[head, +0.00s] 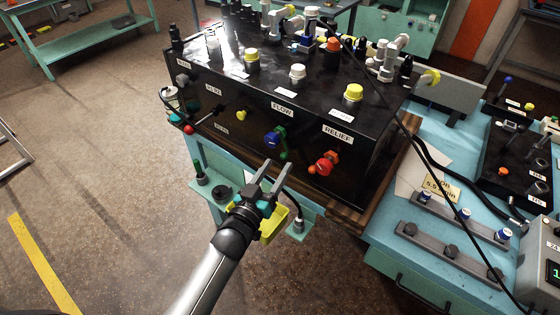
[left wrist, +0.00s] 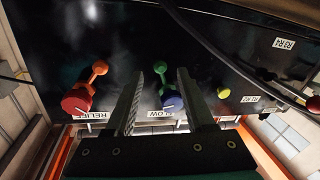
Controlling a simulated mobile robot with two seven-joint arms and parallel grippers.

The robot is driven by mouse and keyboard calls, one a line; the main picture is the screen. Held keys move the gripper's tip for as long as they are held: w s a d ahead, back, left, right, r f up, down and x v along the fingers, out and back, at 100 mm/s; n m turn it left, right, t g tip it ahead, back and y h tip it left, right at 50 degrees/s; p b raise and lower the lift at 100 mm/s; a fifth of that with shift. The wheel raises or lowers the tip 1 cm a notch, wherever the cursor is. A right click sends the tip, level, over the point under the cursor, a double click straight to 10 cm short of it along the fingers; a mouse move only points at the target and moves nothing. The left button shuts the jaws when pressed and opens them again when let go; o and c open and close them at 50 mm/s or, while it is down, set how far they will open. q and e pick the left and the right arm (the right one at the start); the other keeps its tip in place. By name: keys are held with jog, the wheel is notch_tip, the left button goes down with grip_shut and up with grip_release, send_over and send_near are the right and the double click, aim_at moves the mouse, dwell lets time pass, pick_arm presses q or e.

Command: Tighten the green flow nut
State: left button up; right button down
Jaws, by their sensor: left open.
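The green flow nut (head: 283,142) is on the front of the black box, beside the blue knob (head: 270,138) and below the FLOW label (head: 282,108). It has a green arm with a rounded end. My left gripper (head: 277,165) is open and empty, just in front of and below the nut. In the left wrist view, the green nut (left wrist: 160,70) shows between the two spread fingers of my left gripper (left wrist: 160,74), with the blue knob (left wrist: 172,101) also between them. The fingers look apart from the nut; the exact gap is hard to tell. My right gripper is not in view.
A red knob with an orange nut (head: 335,157) sits right of the flow knob, under the RELIEF label. A small yellow knob (head: 241,115) is to the left. Black hoses (head: 400,120) hang over the box's right side. A yellow tray (head: 273,225) is behind my gripper.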

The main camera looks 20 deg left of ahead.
pick_arm(q)
jog(key=shift+w+d, duration=0.15)
jog(key=shift+w, duration=0.55)
jog(key=shift+w+d, duration=0.1)
jog(key=shift+w, duration=0.6)
jog(key=shift+c, duration=0.2)
grip_shut()
